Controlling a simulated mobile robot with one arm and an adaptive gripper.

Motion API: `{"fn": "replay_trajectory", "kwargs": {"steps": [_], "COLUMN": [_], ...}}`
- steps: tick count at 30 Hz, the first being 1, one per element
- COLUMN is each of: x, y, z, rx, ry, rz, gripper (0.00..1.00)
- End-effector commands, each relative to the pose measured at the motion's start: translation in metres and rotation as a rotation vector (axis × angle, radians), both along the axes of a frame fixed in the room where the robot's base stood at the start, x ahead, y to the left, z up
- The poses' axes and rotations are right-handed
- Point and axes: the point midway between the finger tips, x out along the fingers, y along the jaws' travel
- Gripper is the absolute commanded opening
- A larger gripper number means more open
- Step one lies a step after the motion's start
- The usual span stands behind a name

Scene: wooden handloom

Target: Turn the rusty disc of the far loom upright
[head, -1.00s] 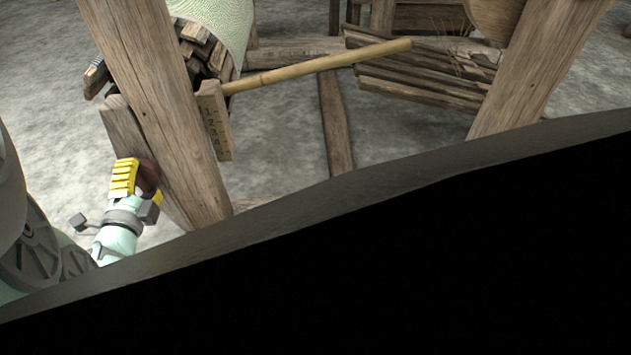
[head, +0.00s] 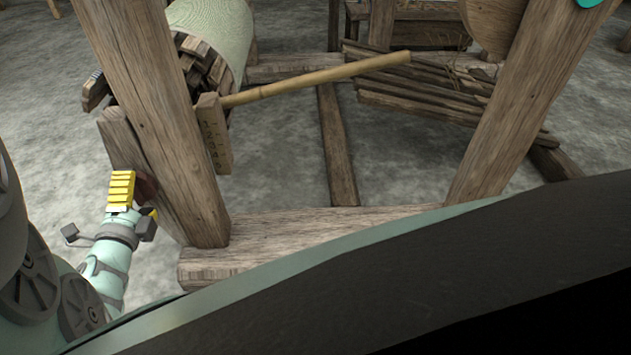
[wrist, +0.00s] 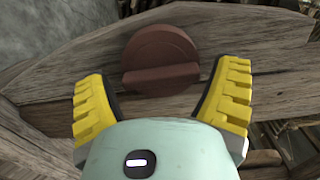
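The rusty disc (wrist: 158,55) is a round reddish-brown plate with a raised bar across it, set on a wooden beam. In the wrist view the bar lies roughly level across the picture. My gripper (wrist: 160,95) has its two yellow fingers spread on either side of the disc's lower part, open, with gaps to the bar's ends. In the head view my gripper (head: 130,192) is at the left loom post, and a dark sliver of the disc (head: 146,188) shows beside the yellow finger. Most of the disc is hidden there.
A thick wooden post (head: 160,120) stands just right of my gripper. A bamboo pole (head: 310,80) runs from a numbered wooden block (head: 213,135) to the right. A cloth roll (head: 215,30) is above. Bare floor lies left of the post.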

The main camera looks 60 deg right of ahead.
Motion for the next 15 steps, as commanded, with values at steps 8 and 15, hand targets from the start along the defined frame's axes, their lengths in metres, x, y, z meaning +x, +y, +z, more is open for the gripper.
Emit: {"fn": "replay_trajectory", "kwargs": {"steps": [8,15], "x": [0.0003,-0.0059], "y": [0.0000,0.0096], "z": [0.0007,0.0007], "rx": [-0.003,-0.001], "ry": [0.000,-0.001], "rz": [0.000,0.003], "gripper": [1.00,1.00]}}
